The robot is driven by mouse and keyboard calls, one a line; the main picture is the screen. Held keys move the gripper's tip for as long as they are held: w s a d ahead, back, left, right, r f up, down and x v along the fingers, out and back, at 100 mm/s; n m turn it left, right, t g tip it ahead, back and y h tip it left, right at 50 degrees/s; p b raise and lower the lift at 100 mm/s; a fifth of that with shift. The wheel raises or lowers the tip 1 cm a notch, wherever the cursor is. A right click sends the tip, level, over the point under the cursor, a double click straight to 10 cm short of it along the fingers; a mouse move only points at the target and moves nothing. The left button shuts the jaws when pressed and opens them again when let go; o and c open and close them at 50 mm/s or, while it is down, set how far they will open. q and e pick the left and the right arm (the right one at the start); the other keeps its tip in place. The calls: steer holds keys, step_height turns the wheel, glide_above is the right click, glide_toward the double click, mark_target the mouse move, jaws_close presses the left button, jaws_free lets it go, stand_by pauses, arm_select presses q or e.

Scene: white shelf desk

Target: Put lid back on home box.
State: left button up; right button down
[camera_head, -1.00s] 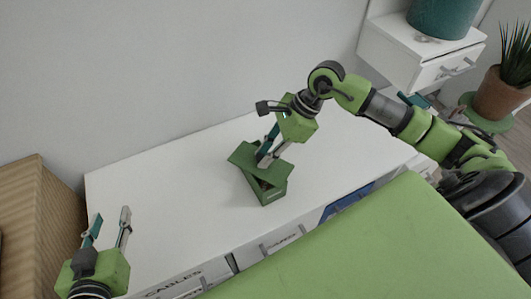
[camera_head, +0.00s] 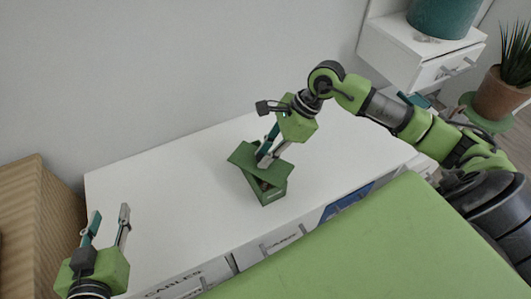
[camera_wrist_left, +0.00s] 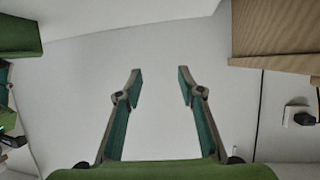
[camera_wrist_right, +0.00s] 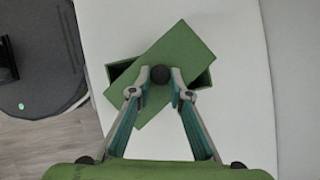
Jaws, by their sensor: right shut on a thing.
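The green home box (camera_head: 272,194) stands on the white desk, and its dark inside shows past the lid in the head view. The flat green lid (camera_head: 242,155) lies skewed across the box's top, turned relative to it. In the right wrist view, the lid (camera_wrist_right: 178,50) covers the middle of the box (camera_wrist_right: 203,78), whose corners show at both sides. My right gripper (camera_head: 263,160) is shut on the lid's dark round knob (camera_wrist_right: 161,74). My left gripper (camera_head: 109,214) is open and empty over the desk's left end; its fingers are apart in the left wrist view (camera_wrist_left: 159,82).
The white desk top (camera_head: 165,195) is clear around the box. A wooden piece of furniture (camera_head: 40,215) stands at the left. A wall drawer unit (camera_head: 425,55) and a potted plant (camera_head: 500,92) are at the right. The wall runs behind the desk.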

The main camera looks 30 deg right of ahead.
arm_select(q)
steer(key=shift+w+d+r+t, duration=0.15)
steer(key=shift+w+r, duration=0.1)
steer(key=shift+r, duration=0.15)
steer(key=shift+w+d+r+t, duration=0.1)
steer(key=shift+w+r+t, duration=0.1)
steer(key=shift+r, duration=0.2)
arm_select(e)
steer(key=c, duration=1.8)
jaws_free()
steer(key=o, duration=0.5)
arm_select(q)
steer(key=shift+s+f, duration=0.15)
steer(key=shift+f, duration=0.1)
arm_select(e)
steer(key=shift+r, duration=0.1)
